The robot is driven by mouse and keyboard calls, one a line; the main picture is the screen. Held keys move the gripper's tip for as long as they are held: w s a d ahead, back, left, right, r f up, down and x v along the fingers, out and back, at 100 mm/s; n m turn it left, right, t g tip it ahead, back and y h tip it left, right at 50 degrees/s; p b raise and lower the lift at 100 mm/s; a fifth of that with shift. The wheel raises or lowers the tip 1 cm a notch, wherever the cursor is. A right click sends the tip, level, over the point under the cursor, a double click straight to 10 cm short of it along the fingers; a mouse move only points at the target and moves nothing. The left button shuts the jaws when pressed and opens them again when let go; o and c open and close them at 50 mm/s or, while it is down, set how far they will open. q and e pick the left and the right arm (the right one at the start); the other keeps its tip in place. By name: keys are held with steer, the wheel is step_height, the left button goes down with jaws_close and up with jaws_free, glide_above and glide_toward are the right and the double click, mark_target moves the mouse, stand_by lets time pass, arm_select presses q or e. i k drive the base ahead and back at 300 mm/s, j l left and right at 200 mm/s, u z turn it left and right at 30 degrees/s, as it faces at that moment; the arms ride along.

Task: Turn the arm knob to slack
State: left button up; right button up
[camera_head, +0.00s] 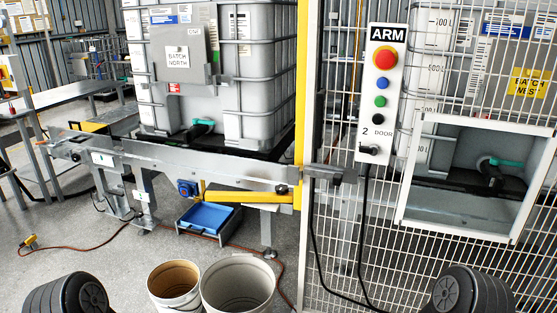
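A tall white control panel headed ARM (398,110) hangs on the mesh fence right of the yellow post. It carries a red mushroom button on a yellow collar (385,58), then a blue button (381,83) and a green button (380,101). A black knob (368,150) sticks out at its bottom, below the marks "2" and "DOOR". I cannot read a slack mark or tell the knob's setting. Two dark rounded parts of my arms show at the bottom left and bottom right corners. Neither gripper shows, and nothing of mine touches the panel.
Black cables (364,240) hang below the panel. A framed opening (408,205) in the fence lies to its right. A conveyor frame (205,165) bears a white caged tank (262,100). Two buckets (237,288) stand on the floor in front, near a blue tray (207,217) and an orange cable.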

mark_target(281, 189)
steer(key=i+j+z, duration=0.1)
steer(key=i+z, duration=0.15)
steer(key=i, duration=0.3)
steer(key=i+j+z, duration=0.3)
steer(key=i, duration=0.2)
steer(key=i+j+z, duration=0.25)
steer(key=i, duration=0.3)
